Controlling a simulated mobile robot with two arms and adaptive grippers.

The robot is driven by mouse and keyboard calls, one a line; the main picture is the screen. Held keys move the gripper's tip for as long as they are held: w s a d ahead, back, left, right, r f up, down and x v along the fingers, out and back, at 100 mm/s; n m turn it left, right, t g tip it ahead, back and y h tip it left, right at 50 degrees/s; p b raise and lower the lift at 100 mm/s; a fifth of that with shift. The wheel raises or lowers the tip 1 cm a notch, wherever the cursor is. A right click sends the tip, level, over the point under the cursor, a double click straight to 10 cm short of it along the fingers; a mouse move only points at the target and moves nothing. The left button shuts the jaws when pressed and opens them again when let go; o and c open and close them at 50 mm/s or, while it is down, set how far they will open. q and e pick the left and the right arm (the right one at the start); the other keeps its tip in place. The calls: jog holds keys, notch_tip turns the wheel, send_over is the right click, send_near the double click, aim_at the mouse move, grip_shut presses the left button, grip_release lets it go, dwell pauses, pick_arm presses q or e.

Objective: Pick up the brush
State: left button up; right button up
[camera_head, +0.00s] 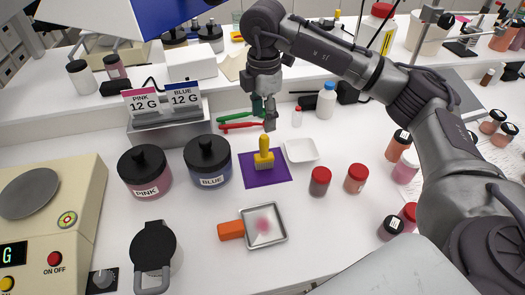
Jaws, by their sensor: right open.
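The brush (264,157) has a yellow handle and stands on a purple mat (255,179) near the middle of the head view. Its lower part is a wider yellow block; I cannot make out bristles. My right gripper (264,124) hangs just above and behind the brush, pointing down. It is open and empty, apart from the brush as far as I can tell. My left gripper is not in view.
Pink (145,171) and blue (208,163) jars stand left of the mat. A white dish (301,150) lies close on its right. Red and green tools (242,126) lie behind. A tray with an orange handle (231,230) lies in front. Several small jars stand right.

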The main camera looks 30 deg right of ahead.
aim_at(264, 136)
notch_tip(264, 136, down, 4)
jog(key=shift+f+p, duration=0.1)
jog(key=shift+p, duration=0.2)
jog(key=shift+w+f, duration=0.1)
jog(key=shift+f, duration=0.25)
notch_tip(264, 136, down, 4)
jog(key=shift+d+f+p, duration=0.1)
jog(key=shift+f+p, duration=0.15)
jog(key=shift+p, duration=0.85)
jog(key=shift+f, duration=0.15)
grip_shut()
